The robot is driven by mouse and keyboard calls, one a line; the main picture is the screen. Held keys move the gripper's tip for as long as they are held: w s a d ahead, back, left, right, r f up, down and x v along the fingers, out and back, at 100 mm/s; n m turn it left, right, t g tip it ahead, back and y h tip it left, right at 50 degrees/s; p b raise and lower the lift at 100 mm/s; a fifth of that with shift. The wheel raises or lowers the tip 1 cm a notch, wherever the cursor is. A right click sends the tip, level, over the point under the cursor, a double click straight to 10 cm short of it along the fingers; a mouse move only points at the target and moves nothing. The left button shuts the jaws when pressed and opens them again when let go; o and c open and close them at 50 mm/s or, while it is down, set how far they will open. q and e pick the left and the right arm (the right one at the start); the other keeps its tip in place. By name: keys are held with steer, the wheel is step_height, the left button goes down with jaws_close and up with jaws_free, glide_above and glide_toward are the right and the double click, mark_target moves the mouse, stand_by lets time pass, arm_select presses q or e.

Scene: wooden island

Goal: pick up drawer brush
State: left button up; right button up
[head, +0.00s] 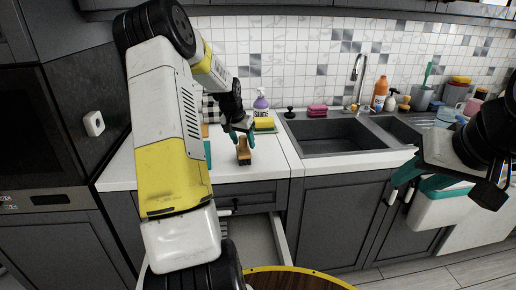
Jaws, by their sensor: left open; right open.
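A brush (244,156) with a wooden handle and dark bristles shows at the counter's front part, above the open drawer (256,238). My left gripper (241,137) is open, pointing down, with its teal fingertips around or just in front of the top of the brush handle. I cannot tell whether they touch it. My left arm hides part of the counter and the left part of the drawer. My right gripper (415,186) is open and empty at the right, in front of the lower cabinets, away from the brush.
A sink (335,136) is right of the brush. A purple spray bottle (261,103) and a yellow sponge (264,124) stand behind it. A white and teal bin (440,207) is by the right gripper. A round wooden edge (300,275) lies at the bottom.

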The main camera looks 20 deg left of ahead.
arm_select(q)
jaws_close()
stand_by(0.3)
